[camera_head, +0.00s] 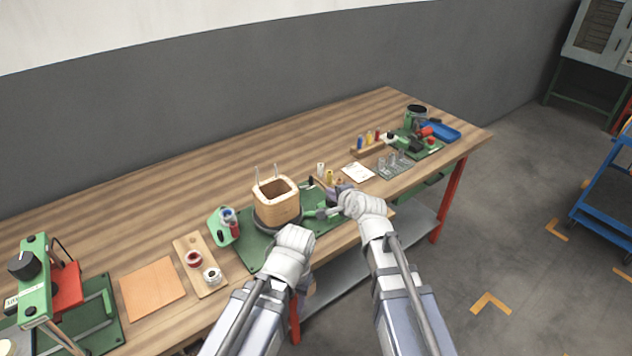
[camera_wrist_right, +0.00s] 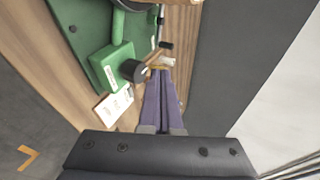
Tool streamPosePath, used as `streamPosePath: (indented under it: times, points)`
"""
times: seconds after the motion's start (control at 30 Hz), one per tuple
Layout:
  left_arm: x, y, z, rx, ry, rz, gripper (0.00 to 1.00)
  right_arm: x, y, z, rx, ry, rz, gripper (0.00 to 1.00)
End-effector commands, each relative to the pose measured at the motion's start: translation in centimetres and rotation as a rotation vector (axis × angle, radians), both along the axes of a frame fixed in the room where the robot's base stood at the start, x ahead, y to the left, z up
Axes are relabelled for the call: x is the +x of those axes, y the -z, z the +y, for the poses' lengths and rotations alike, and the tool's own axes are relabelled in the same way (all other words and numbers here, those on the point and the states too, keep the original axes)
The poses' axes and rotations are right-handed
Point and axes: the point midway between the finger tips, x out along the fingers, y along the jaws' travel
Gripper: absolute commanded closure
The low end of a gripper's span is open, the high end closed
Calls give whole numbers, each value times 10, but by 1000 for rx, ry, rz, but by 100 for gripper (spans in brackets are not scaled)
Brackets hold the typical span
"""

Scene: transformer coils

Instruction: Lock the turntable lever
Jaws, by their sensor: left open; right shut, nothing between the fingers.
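The turntable is a dark round plate (camera_head: 262,222) on a green base (camera_head: 251,245). It carries a square wooden former (camera_head: 277,203) with an open top and two thin upright pins. A small black-tipped lever (camera_head: 311,182) stands up at its right; a black handle piece (camera_wrist_right: 166,45) shows in the wrist view, but I cannot tell if it is the same part. My right gripper (camera_head: 336,192) is shut and empty; its purple fingers (camera_wrist_right: 160,75) end close to that piece, contact unclear. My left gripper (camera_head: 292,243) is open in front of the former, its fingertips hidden.
A green block (camera_wrist_right: 112,68) with a dark knob (camera_wrist_right: 132,70) lies beside the right fingers. Spools on a board (camera_head: 200,263) and a green holder (camera_head: 222,227) stand left. A white card (camera_head: 357,172) and clear fixture (camera_head: 396,165) lie right.

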Motion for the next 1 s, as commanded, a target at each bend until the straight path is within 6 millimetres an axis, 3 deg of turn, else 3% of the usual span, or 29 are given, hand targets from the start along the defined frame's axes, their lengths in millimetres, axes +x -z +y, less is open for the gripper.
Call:
streamPosePath:
  times: [0.27, 0.47, 0.87, 1.0]
  points:
    - [0, 4, 0, 0, 0, 0, 51, 6, 5, 2, -2, -2, 0, 100]
    - [0, 17, 0, 0, 0, 0, 51, 24, 17, 9, -2, -2, 0, 100]
    - [0, 58, 0, 0, 0, 0, 51, 89, 58, 34, -3, -3, 0, 100]
    - [0, 50, 0, 0, 0, 0, 51, 110, 50, 42, -3, -3, 0, 100]
